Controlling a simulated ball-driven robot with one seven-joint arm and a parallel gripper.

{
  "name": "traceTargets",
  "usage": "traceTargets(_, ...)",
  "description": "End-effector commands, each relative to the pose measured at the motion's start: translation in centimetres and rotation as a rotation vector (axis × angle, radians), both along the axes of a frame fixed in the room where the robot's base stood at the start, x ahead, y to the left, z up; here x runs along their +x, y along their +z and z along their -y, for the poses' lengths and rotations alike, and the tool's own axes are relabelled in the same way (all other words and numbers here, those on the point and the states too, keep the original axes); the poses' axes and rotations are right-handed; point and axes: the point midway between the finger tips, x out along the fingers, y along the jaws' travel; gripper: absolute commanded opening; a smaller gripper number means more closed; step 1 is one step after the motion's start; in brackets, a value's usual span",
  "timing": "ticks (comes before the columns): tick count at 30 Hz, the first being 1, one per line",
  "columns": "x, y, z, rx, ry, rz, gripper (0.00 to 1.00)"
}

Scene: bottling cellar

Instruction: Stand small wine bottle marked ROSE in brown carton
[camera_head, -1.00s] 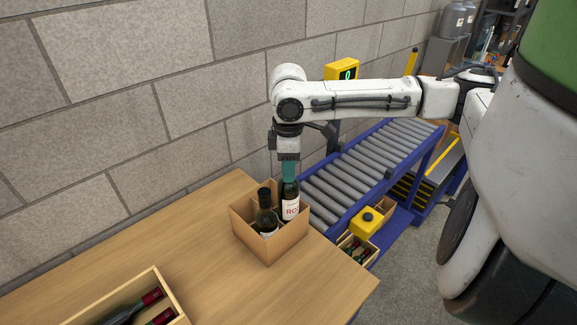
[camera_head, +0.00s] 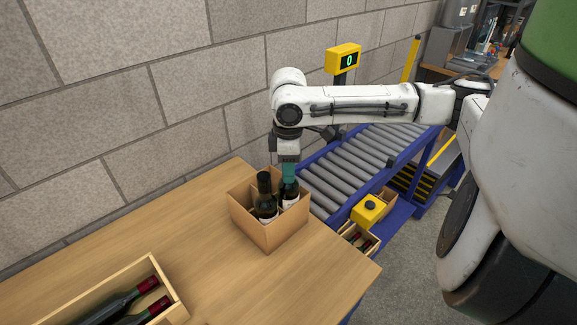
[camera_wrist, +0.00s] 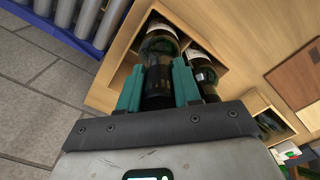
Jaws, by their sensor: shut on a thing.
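The brown carton (camera_head: 268,238) stands on the wooden table near its back right corner. The ROSE bottle (camera_head: 290,196) is upright inside the carton's back right part, its lower body hidden by the carton wall. It also shows in the wrist view (camera_wrist: 160,46). My gripper (camera_head: 289,170) points down over the carton and is shut on this bottle's neck; the teal fingers show on both sides of it in the wrist view (camera_wrist: 158,88). A second dark bottle (camera_head: 265,200) stands in the carton beside it, to the left and nearer. Whether the ROSE bottle touches the carton floor is hidden.
A wooden crate (camera_head: 172,303) with dark red-capped bottles lies at the table's front left. A roller conveyor (camera_head: 345,170) runs behind the table's right edge, with a yellow display (camera_head: 343,58). A yellow box (camera_head: 368,209) sits at the right. The table middle is clear.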

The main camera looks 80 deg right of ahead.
Motion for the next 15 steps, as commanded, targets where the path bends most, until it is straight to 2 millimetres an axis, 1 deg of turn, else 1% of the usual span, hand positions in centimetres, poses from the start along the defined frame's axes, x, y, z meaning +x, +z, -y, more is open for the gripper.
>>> traceTargets(9,0.03,0.01,0.04,-0.002,0.0,0.002,0.0)
traceTargets(10,0.03,0.01,0.03,-0.002,0.0,0.002,0.34)
traceTargets(15,0.02,-0.02,0.01,-0.001,0.0,0.001,0.5)
